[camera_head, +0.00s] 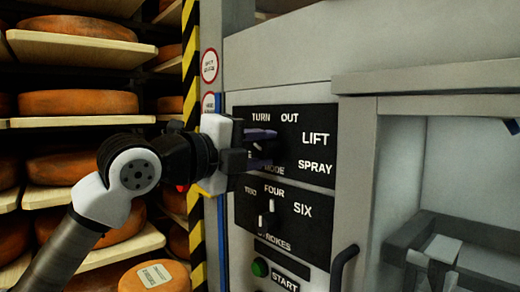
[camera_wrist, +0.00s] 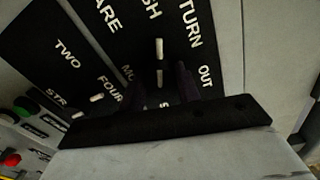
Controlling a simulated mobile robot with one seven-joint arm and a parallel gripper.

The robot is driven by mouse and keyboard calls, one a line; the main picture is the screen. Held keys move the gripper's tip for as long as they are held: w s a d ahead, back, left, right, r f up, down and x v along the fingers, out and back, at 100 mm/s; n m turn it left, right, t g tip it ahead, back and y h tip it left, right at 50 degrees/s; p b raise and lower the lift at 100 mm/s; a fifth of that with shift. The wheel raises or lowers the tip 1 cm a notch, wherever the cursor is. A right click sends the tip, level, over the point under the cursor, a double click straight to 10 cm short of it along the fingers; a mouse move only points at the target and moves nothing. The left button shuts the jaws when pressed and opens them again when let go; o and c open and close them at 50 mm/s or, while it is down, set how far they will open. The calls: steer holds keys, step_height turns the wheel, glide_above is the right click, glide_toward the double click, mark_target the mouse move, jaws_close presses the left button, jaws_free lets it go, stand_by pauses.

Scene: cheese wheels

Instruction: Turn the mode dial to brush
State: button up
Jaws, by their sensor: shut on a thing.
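The mode dial (camera_wrist: 159,78) is on the upper black panel (camera_head: 318,150), which reads TURN, OUT, LIFT, SPRAY and MODE. My gripper (camera_head: 262,149) is at the left of that panel, shut on the dial, with one dark finger above it and one below. My gripper also shows in the wrist view (camera_wrist: 160,92). Fingers hide most of the dial in the head view. The start of that word is cut off.
A lower panel (camera_head: 300,235) has a strokes dial marked TWO, FOUR, SIX. Below it are a green START button (camera_head: 260,267) and a dark handle (camera_head: 343,265). Cheese shelves (camera_head: 85,48) stand at left, beside a yellow-black striped post (camera_head: 191,65). An open bay is at right.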

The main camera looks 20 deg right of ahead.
steer(key=o, duration=1)
steer(key=shift+c, duration=0.2)
steer(key=b+v, duration=0.3)
steer(key=v, duration=1.1)
steer(key=shift+r, duration=0.1)
